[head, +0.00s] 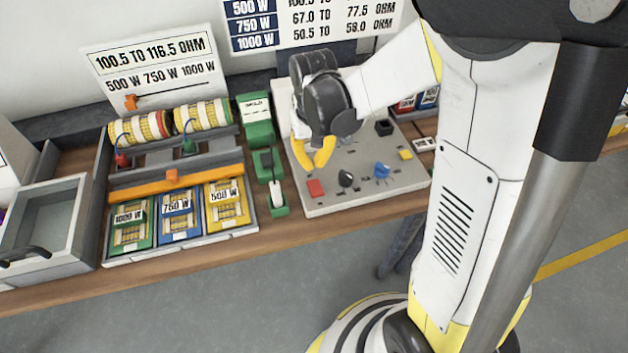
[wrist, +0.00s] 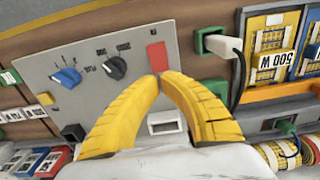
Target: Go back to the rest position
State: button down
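My gripper (head: 318,165) hangs over the left part of the grey control panel (head: 345,192) in the head view. In the wrist view its two yellow fingers (wrist: 160,76) curve together and their tips meet, with nothing seen held between them. The tips lie in front of the lower end of the red switch (wrist: 156,55), which also shows in the head view (head: 316,188). I cannot tell whether they touch it. The panel also carries a black knob (head: 346,179) and a blue knob (head: 382,170). A white-framed window (wrist: 165,129) shows between the fingers.
Left of the panel are a green-based connector unit (head: 278,205) and a rack with coloured trays marked 1000 W (head: 130,217), 750 W (head: 177,205) and 500 W (head: 225,195). A grey open bin (head: 85,185) stands at far left. Floor in front is clear.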

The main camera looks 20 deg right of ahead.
jog(key=s+r+n+t+b, duration=0.1)
jog(key=s+r+t+b, duration=0.1)
jog(key=s+r+t, duration=0.5)
jog(key=s+v, duration=0.1)
jog(key=v, duration=0.6)
jog(key=shift+f+b, duration=0.3)
jog(key=shift+f, duration=0.05)
dwell(0.6)
